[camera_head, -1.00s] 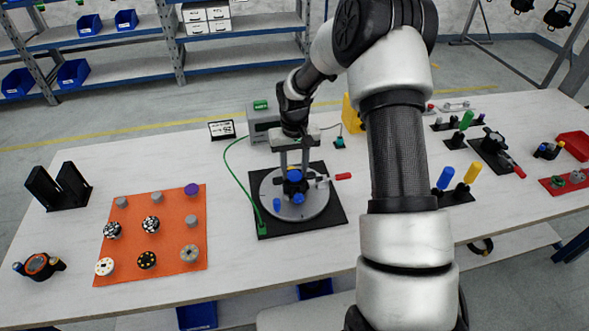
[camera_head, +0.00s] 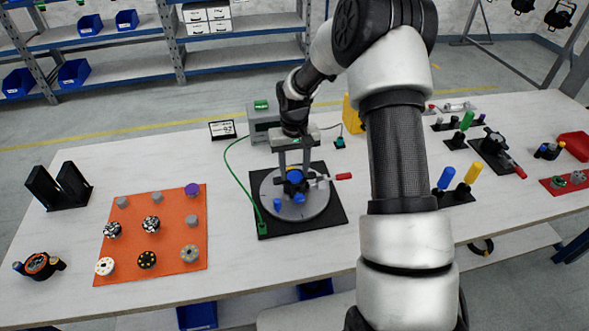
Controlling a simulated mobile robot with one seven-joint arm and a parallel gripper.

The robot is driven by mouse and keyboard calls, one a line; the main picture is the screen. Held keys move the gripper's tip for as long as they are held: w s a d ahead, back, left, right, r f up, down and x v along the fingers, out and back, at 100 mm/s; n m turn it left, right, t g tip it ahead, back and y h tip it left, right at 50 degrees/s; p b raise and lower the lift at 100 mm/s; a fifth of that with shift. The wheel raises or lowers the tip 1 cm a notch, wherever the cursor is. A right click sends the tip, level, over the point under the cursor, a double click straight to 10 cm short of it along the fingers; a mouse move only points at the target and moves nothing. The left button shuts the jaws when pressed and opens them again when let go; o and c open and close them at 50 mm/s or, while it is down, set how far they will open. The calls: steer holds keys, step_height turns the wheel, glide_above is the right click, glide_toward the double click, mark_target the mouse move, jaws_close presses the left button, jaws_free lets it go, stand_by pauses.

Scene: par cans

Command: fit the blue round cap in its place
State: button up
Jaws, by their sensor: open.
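The blue round cap (camera_head: 295,175) is on the middle of a grey round plate (camera_head: 315,206), which sits on a black square base. My gripper (camera_head: 294,178) points down over the plate, with its two fingers apart on either side of the blue cap. Whether the fingers touch the cap is too small to tell. Other blue parts stand on the plate, one at its front left (camera_head: 277,203) and one in front of the middle (camera_head: 298,198). The cap's underside and its exact seating are hidden.
A red-tipped handle (camera_head: 343,176) sticks out at the plate's right. A green cable (camera_head: 232,165) runs along its left. An orange mat (camera_head: 170,222) with several small round parts lies to the left. Coloured-handled tools (camera_head: 472,173) stand right, beyond my arm. Table between mat and base is clear.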

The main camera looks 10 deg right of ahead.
steer(key=shift+s+d+f, duration=0.1)
steer(key=shift+f, duration=0.05)
steer(key=o, duration=0.5)
steer(key=shift+o, duration=0.2)
step_height(320, 180, up, 18)
steer(key=shift+f, duration=0.15)
stand_by(0.3)
